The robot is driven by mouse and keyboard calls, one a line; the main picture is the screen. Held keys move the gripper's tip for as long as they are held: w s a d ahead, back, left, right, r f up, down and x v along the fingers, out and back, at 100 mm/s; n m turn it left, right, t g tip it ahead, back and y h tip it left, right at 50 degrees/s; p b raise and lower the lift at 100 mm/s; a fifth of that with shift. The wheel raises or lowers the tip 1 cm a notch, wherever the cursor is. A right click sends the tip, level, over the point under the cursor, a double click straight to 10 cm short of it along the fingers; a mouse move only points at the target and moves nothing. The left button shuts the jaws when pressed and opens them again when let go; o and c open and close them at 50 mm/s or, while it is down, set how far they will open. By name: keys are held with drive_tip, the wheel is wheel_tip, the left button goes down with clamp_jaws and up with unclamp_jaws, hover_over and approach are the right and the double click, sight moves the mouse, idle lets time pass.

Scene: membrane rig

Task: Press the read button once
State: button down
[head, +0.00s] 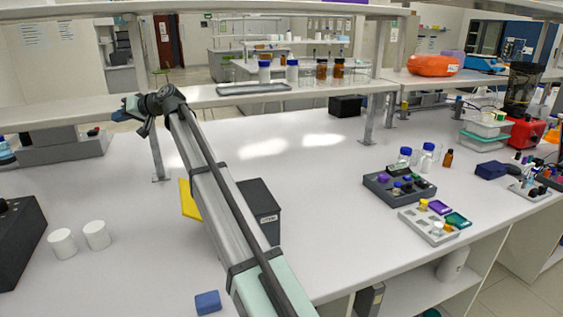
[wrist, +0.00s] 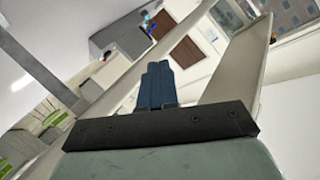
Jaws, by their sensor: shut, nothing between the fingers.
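I cannot make out a read button for certain in either view. A dark grey block (head: 384,186) on the right of the bench bears several small coloured round parts and a small dark panel (head: 399,170) at its back edge. A dark box (head: 265,217) with a small pale label stands mid-bench, partly hidden behind my arm. My gripper (head: 128,109) is up at the back left, near the shelf edge and far from the dark grey block. In the wrist view its blue fingers (wrist: 158,86) are together and empty, touching nothing visible.
A pale tray (head: 412,222) with coloured parts lies in front of the block; bottles (head: 427,158) stand behind it. White cups (head: 97,235), a black case (head: 20,240) and a blue block (head: 208,302) are left. The raised shelf (head: 60,117) spans the back.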

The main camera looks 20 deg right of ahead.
drive_tip(key=w+d+f+m+t+h, duration=0.1)
drive_tip(key=w+d+f, duration=0.1)
drive_tip(key=d, duration=0.7)
drive_tip(key=w+d+f+m+h, duration=0.1)
drive_tip(key=w+d, duration=0.2)
drive_tip(key=d, duration=0.7)
drive_tip(key=w+d+f+m+t+h, duration=0.1)
drive_tip(key=w+d+f, duration=0.1)
drive_tip(key=d, duration=0.7)
drive_tip(key=s+d+f+m+h, duration=0.1)
drive_tip(key=d+f+m+h, duration=0.1)
drive_tip(key=d, duration=1.2)
drive_tip(key=s+d+f+m+h, duration=0.1)
drive_tip(key=d+f+h, duration=0.1)
drive_tip(key=d, duration=1.2)
drive_tip(key=m+h, duration=0.4)
drive_tip(key=m, duration=0.2)
hover_over(418, 176)
wheel_tip(418, 176, down, 9)
drive_tip(key=shift+d+r+g, duration=0.15)
drive_tip(key=shift+r+g, duration=0.05)
drive_tip(key=shift+g, duration=0.1)
drive_tip(key=shift+w, duration=0.1)
drive_tip(key=shift+f, duration=0.2)
drive_tip(key=shift+f, duration=4.2)
